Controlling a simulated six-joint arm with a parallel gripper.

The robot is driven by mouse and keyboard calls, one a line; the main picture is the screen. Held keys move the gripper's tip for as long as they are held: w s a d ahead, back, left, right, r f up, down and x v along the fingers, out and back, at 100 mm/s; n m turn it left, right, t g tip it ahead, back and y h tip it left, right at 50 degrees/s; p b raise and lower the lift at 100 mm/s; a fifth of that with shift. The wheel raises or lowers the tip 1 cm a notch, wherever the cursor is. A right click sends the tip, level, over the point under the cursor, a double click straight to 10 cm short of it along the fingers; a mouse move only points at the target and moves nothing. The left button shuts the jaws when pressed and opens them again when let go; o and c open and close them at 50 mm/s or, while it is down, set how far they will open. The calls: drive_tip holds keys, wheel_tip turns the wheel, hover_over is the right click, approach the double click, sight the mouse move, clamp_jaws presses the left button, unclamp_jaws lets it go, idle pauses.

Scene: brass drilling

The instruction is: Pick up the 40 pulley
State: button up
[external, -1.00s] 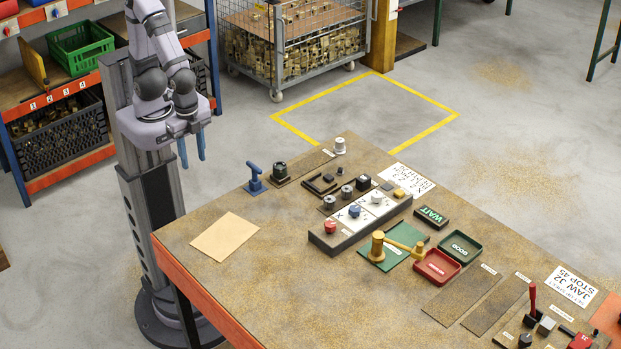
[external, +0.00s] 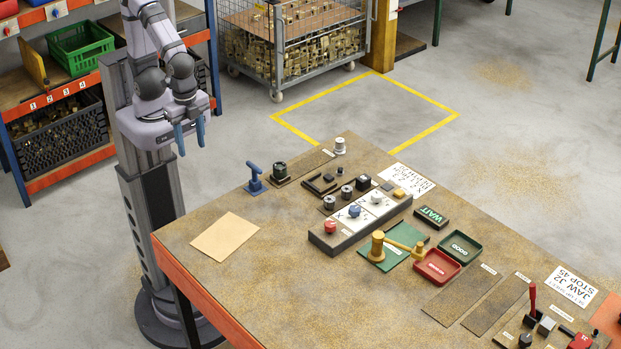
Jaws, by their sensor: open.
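My gripper (external: 191,148) has two blue fingers that hang apart and empty. It is off the back left side of the bench, in front of my column. No number 40 can be read on any part. Small round parts that could be pulleys are a pale stepped piece (external: 340,146) at the bench's far corner, a dark piece with a green band (external: 280,171) on a dark pad, and two grey cylinders (external: 329,203) (external: 347,192) behind the button box. My gripper touches none of them.
The bench (external: 240,285) also holds a blue stand (external: 255,178), a tan sheet (external: 225,236), a button box (external: 345,235), a brass gauge-like piece (external: 377,246), a red tray (external: 437,267) and a green tray (external: 460,247). The bench's near left part is clear.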

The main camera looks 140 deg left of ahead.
drive_tip(key=w+a+f+n+t+y+b, duration=0.25)
drive_tip(key=w+a+t, duration=0.25)
drive_tip(key=w+a, duration=1.15)
wheel_tip(320, 180, up, 2)
drive_tip(key=t+y+b, duration=0.2)
drive_tip(key=t+b, duration=0.6)
drive_tip(key=t, duration=0.4)
hover_over(340, 140)
drive_tip(key=s, duration=0.3)
drive_tip(key=shift+t+h, duration=0.25)
drive_tip(key=shift+t, duration=0.05)
drive_tip(key=f, duration=0.8)
drive_tip(key=d+f, duration=0.1)
drive_tip(key=f, duration=0.4)
drive_tip(key=shift+f+p, duration=0.1)
drive_tip(key=shift+p, duration=0.25)
drive_tip(key=shift+p+x, duration=0.35)
drive_tip(key=shift+x, duration=0.75)
drive_tip(key=shift+w+a+p, duration=0.15)
drive_tip(key=shift+w+p, duration=0.2)
drive_tip(key=shift+w, duration=0.1)
drive_tip(key=shift+p+x, duration=0.7)
drive_tip(key=shift+x, duration=1.4)
drive_tip(key=shift+a, duration=0.1)
drive_tip(key=shift+c, duration=0.7)
